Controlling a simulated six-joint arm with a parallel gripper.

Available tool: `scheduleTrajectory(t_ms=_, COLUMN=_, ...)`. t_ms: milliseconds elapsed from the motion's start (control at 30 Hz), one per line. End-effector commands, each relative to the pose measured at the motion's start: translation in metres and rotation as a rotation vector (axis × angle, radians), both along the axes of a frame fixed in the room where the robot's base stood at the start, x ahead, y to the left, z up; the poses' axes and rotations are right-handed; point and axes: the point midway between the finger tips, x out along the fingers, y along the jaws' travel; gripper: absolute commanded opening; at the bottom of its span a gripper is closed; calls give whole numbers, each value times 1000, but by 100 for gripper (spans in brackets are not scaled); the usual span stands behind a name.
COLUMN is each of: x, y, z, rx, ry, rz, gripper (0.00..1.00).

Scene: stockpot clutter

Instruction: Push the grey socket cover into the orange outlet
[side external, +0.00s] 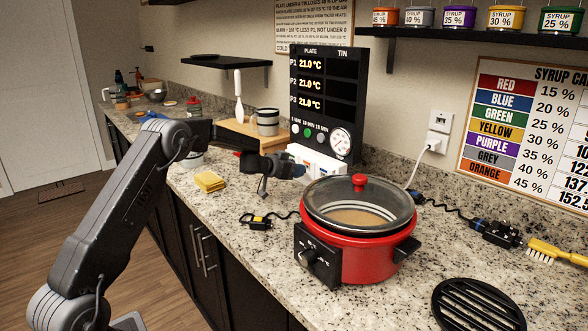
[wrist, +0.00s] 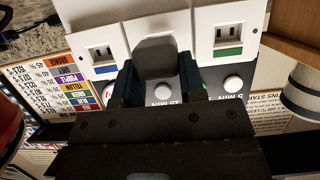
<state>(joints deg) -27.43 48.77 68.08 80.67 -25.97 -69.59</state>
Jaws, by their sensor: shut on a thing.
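The grey socket cover (wrist: 155,59) is between the two dark fingers of my gripper (wrist: 158,76) in the wrist view. It lies in front of the middle white outlet plate (wrist: 152,26) and hides that outlet's face. No orange strip shows, and I cannot tell whether the cover touches the plate. A blue-striped outlet (wrist: 103,55) is to the left and a green-striped outlet (wrist: 229,36) to the right. In the side view my gripper (side external: 291,170) is at the white outlet block (side external: 320,160) below the black display; the cover cannot be made out there.
A red cooker with a glass lid (side external: 358,235) stands close to the right of my gripper. A yellow sponge (side external: 209,181) lies to the left. A black plug (side external: 258,221) and cable lie on the counter below. The black display panel (side external: 328,105) rises behind.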

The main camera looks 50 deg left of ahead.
Motion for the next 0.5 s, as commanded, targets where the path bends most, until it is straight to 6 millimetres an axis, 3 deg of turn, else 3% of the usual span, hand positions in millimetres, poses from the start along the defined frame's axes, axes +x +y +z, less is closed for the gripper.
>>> scheduleTrajectory(t_ms=500, x=10, y=0, z=0, rx=0, ry=1, rz=-2, gripper=15)
